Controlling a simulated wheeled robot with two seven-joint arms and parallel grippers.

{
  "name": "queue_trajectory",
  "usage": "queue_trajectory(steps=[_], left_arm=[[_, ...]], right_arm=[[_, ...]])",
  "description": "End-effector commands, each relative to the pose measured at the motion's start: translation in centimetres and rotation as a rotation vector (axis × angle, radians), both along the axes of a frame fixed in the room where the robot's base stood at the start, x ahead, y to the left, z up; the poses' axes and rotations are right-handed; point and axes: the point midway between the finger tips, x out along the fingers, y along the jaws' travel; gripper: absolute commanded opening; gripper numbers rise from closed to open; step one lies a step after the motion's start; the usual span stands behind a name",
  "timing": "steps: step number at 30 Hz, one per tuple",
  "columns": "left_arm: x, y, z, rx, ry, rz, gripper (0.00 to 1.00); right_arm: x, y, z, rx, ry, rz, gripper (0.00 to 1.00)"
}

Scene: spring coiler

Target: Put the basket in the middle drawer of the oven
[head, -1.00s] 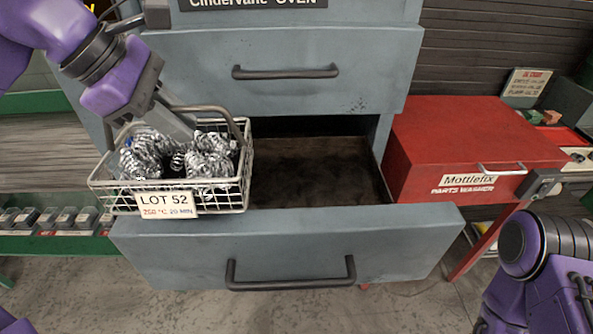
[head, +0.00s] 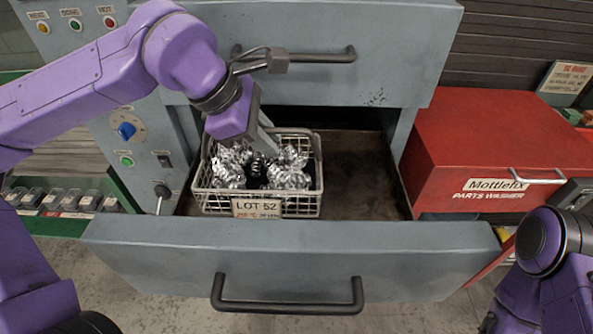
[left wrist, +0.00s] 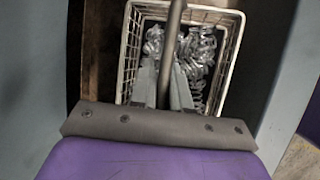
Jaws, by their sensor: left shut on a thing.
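The wire basket (head: 200,190), holding several shiny metal coils and a "LOT 52" tag, is upright over the left part of an open oven drawer (head: 290,262). It shows below its drawer front's top edge only in part, and I cannot tell whether it touches the drawer floor. My left gripper (head: 268,143) is shut on the basket's handle, which also shows in the left wrist view (left wrist: 172,50). A shut drawer (head: 390,60) is above the open one; drawers below are not visible. My right arm shows at lower right, but its gripper is not visible.
The drawer floor (head: 365,185) is bare to the right of the basket. A red parts washer (head: 500,140) stands close to the drawer's right side. The oven's control panel with a blue knob (head: 126,131) is at the left.

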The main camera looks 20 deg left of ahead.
Motion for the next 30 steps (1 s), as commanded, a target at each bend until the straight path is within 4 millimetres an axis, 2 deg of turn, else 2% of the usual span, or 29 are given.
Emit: queue_trajectory(steps=[3,6,14,19,29,30], left_arm=[[0.9,-2.0,-2.4,0.001,0.003,-0.004,0.0],[1.5,-3.1,-4.0,0.001,0.001,-0.002,0.0],[2.2,-4.6,-6.0,0.0,0.001,-0.001,0.0],[2.2,-4.5,-8.8,-0.001,-0.001,0.001,0.0],[2.3,-4.5,-9.2,-0.001,-0.003,0.001,0.0],[2.2,-4.5,-9.3,0.0,0.0,0.001,0.29]], right_arm=[[0.0,0.0,0.3,0.0,0.0,0.0,0.41],[0.0,0.0,0.4,0.0,0.0,0.0,0.41],[0.0,0.0,0.5,0.0,0.0,0.0,0.41],[0.0,0.0,0.4,0.0,0.0,0.0,0.41],[0.0,0.0,0.3,0.0,0.0,0.0,0.41],[0.0,0.0,0.3,0.0,0.0,0.0,0.41]])
